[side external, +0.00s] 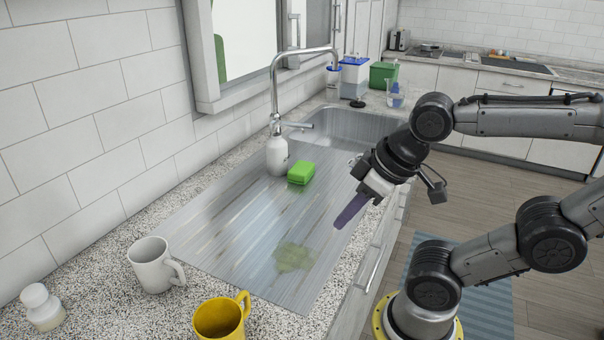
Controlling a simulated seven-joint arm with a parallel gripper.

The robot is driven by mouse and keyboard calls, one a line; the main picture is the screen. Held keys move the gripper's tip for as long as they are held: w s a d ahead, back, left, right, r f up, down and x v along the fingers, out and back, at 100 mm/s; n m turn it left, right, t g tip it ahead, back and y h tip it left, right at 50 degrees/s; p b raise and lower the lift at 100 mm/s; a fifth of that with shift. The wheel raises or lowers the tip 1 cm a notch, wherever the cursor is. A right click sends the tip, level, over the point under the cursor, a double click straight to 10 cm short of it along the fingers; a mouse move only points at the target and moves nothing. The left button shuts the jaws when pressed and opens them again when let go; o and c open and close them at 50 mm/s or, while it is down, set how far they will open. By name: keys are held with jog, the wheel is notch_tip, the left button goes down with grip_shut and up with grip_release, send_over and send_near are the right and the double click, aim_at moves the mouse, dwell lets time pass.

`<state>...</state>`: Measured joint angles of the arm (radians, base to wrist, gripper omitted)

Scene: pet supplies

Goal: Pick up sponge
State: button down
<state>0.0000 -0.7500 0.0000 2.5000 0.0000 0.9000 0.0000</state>
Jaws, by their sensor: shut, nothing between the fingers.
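The green sponge (301,173) lies on the metal draining surface (232,221), just right of the white soap bottle (277,155). My gripper (345,221) is in the air over the right edge of that surface, to the right of the sponge and nearer the camera. Its purple fingers are together, point down and left, and are empty. They are clearly apart from the sponge. Nothing hides the sponge from this view.
A steel sink (350,129) with a tall tap (274,90) lies behind. A white mug (155,265), a yellow mug (221,318) and a white bottle (42,306) stand at the front. A greenish stain (293,257) marks the draining surface. Space between gripper and sponge is clear.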

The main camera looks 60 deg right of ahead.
jog(key=c, duration=1.5)
grip_release()
jog(key=shift+c, duration=0.2)
jog(key=o, duration=1.3)
